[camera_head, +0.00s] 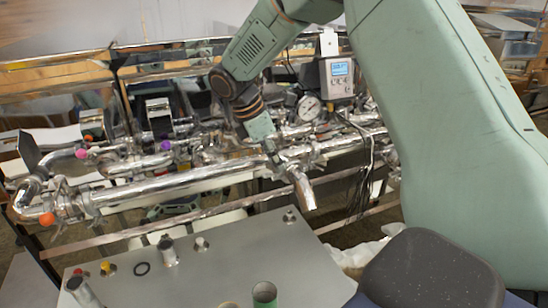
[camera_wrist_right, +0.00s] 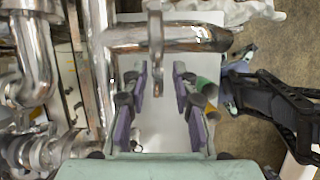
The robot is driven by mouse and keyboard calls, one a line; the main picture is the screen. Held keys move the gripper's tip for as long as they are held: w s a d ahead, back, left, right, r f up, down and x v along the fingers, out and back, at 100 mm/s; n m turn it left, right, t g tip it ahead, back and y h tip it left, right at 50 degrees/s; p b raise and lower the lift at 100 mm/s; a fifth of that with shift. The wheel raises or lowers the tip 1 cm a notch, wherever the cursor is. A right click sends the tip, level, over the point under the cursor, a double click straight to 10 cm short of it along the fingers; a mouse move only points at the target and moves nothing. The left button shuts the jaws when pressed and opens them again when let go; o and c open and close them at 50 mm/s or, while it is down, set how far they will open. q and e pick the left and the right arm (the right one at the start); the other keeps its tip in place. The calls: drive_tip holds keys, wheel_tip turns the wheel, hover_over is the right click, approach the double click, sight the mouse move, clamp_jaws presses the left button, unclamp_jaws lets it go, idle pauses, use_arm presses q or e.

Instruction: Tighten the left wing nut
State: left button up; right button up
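My right gripper (camera_head: 274,158) reaches down to the shiny pipework, close to the short open-ended pipe outlet (camera_head: 303,188). In the right wrist view its purple-padded fingers (camera_wrist_right: 163,98) are open and apart. A narrow metal piece (camera_wrist_right: 155,60) crosses the outlet pipe (camera_wrist_right: 190,36) and extends toward the gap between the fingers. It may be part of a clamp, and I cannot tell whether it is the left wing nut. No finger visibly closes on it. No wing nut is clear in the head view. My left gripper is not identifiable.
A long horizontal pipe (camera_head: 165,188) runs to the left, with a pressure gauge (camera_head: 308,108) and a display box (camera_head: 340,75) behind. More pipe fittings (camera_wrist_right: 45,150) crowd the wrist view's left.

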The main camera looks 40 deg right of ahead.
drive_tip(key=shift+w+d+f, duration=0.1)
drive_tip(key=shift+w, duration=0.15)
drive_tip(key=shift+c, duration=1.3)
clamp_jaws()
drive_tip(key=shift+s, duration=0.1)
drive_tip(key=shift+m, duration=0.4)
drive_tip(key=shift+m+g+y, duration=0.35)
drive_tip(key=shift+m+g, duration=0.1)
drive_tip(key=shift+m, duration=0.8)
drive_tip(key=shift+m+g+y, duration=0.35)
drive_tip(key=shift+m+g, duration=0.1)
drive_tip(key=shift+m, duration=0.8)
drive_tip(key=shift+w, duration=0.2)
drive_tip(key=o, duration=0.5)
unclamp_jaws()
